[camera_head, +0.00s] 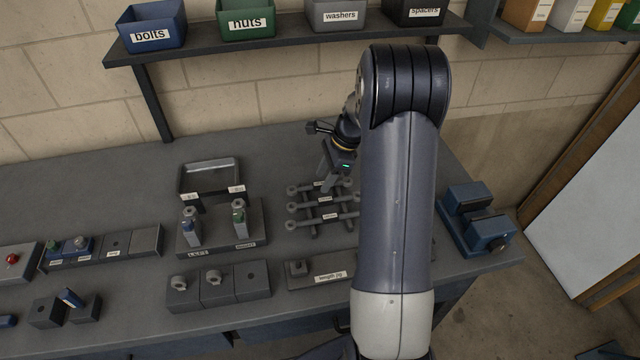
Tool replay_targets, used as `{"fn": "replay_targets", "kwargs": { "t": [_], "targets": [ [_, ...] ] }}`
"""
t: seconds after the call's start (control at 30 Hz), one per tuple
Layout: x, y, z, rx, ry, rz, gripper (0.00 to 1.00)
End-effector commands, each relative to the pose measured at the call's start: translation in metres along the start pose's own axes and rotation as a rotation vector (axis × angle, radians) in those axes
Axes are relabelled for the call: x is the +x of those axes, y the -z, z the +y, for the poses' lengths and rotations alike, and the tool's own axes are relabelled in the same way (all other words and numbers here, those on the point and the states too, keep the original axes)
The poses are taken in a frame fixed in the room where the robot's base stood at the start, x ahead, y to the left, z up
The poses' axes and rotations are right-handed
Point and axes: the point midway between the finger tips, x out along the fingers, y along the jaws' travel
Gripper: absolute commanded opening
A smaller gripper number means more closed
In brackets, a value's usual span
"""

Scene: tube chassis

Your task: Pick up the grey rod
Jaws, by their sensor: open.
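Three grey rods with round ends lie across a dark rack (313,231) on the bench, one behind another. They are the back rod (304,189), the middle rod (306,207) and the front rod (306,225). Small white labels show near the rods, too small to read surely. All look grey, so I cannot tell which one the task means. My gripper (332,187) is open and points down over the back of the rack, close to the back rod. Whether it touches that rod is unclear.
A "length jig" block (320,273) lies in front of the rack. A stand (222,238) with two upright blue and green-topped parts is to the left, with a raised tray (210,178) behind. A blue vise (474,218) sits at right. A shelf (290,46) with bins hangs behind.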

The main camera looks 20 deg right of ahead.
Motion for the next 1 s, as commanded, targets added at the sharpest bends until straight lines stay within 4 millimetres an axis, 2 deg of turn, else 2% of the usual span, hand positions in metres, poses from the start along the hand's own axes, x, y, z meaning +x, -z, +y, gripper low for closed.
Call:
{"fn": "replay_targets", "kwargs": {
  "t": [0.1, 0.33, 0.83, 1.0],
  "targets": [
    [0.0093, -0.0004, 0.0008, 0.000, -0.002, 0.000, 0.42],
    [0.0103, -0.0001, 0.0004, -0.001, 0.000, 0.001, 0.42],
    [0.0099, -0.0001, 0.0004, 0.000, -0.001, 0.001, 0.01],
    [0.0097, -0.0001, 0.0003, -0.001, 0.000, 0.001, 0.00]
  ]
}}
